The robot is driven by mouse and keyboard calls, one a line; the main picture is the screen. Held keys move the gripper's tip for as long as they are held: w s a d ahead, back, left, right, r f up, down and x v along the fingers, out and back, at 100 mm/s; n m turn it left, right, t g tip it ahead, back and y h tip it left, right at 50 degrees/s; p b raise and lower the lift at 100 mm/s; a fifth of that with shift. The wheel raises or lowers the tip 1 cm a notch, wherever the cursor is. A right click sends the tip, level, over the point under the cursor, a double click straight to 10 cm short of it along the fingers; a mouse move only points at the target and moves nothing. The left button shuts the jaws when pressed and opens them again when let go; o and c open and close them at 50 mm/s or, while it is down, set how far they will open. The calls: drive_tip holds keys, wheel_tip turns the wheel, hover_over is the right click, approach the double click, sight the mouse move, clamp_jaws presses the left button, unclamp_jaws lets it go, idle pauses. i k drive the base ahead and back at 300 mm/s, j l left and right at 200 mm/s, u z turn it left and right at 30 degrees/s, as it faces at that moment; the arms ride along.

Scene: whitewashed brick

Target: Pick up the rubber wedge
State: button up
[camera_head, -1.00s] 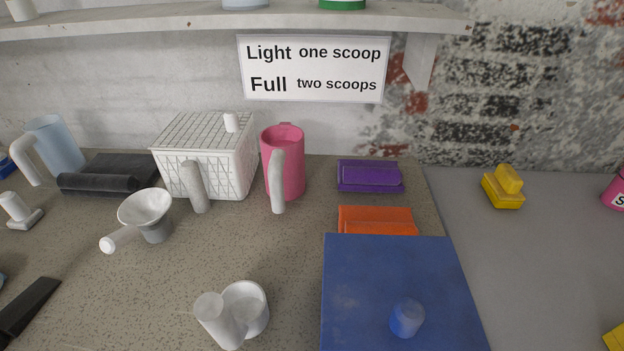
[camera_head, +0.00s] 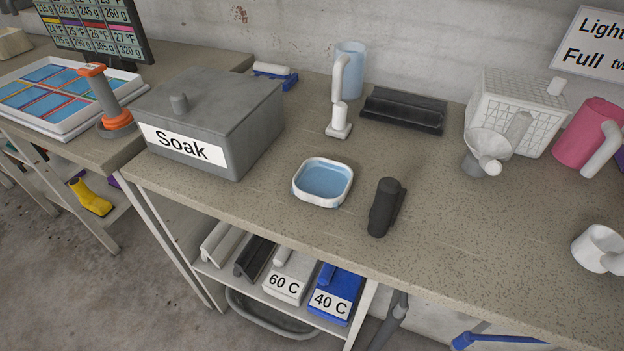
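A small dark grey to black block (camera_head: 384,208) lies on the speckled worktop near its front edge, right of the middle of the view. It has a rounded top end and a narrow flat part along its right side. It may be the rubber wedge, but I cannot tell its full shape from here. Nothing touches it. My gripper is not in view.
A blue-filled white dish (camera_head: 323,182) sits left of the dark block, beside a grey Soak box (camera_head: 209,122). A black folded item (camera_head: 403,109), white scoop (camera_head: 338,122) and funnel (camera_head: 487,150) stand behind. A white cup (camera_head: 598,249) is at right. Worktop around the block is clear.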

sight(389, 196)
drive_tip(key=u, duration=0.25)
drive_tip(key=z, duration=2.35)
drive_tip(key=k+j+u, duration=0.15)
drive_tip(key=k, duration=0.15)
drive_tip(key=k+j+u, duration=0.15)
drive_tip(key=k, duration=0.15)
drive_tip(key=u, duration=1.65)
